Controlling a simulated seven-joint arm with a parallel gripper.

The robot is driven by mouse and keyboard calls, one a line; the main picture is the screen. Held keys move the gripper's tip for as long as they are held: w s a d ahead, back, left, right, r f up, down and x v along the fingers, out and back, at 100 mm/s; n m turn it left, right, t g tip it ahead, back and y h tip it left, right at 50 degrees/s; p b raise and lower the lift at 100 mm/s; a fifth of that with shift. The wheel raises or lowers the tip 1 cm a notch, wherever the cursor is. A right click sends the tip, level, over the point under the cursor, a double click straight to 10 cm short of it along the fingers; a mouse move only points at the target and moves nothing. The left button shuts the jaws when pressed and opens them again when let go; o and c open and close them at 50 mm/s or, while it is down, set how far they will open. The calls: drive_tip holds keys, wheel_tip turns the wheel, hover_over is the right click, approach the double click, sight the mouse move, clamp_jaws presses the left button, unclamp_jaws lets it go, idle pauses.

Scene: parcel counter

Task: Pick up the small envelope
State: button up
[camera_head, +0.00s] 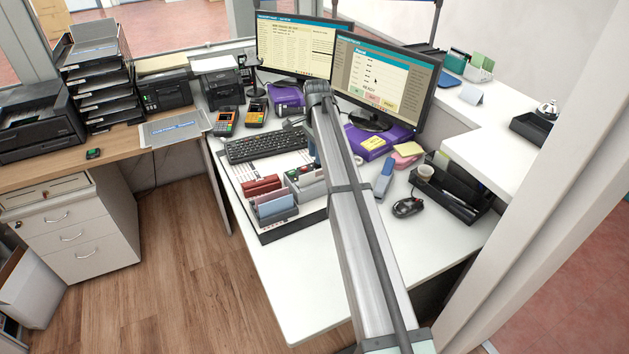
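I cannot make out a small envelope for certain. Flat grey-white mailers or sheets with a blue label (172,128) lie on the wooden counter at left; I cannot tell whether the envelope is among them. My arm rises from the bottom edge across the white desk to a joint below the monitors. My gripper cannot be made out; the arm hides the area behind it, including part of the desk organiser. Whether it is open or holds anything does not show.
The white desk (320,290) is bare at the front. A keyboard (265,144), a stamp tray (275,203), a mouse (408,207) and a black organiser (450,190) stand around my arm. Two monitors (383,82) stand behind. A printer (38,118) and stacked trays (97,75) are at left.

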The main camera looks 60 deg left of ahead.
sight(315, 173)
drive_tip(key=shift+s+a+f, duration=0.1)
drive_tip(key=shift+s+f, duration=0.05)
drive_tip(key=shift+f, duration=2.05)
drive_tip(key=shift+s+a+f, duration=0.1)
drive_tip(key=shift+s+f, duration=0.05)
drive_tip(key=shift+f, duration=2.05)
drive_tip(key=shift+c, duration=0.2)
clamp_jaws()
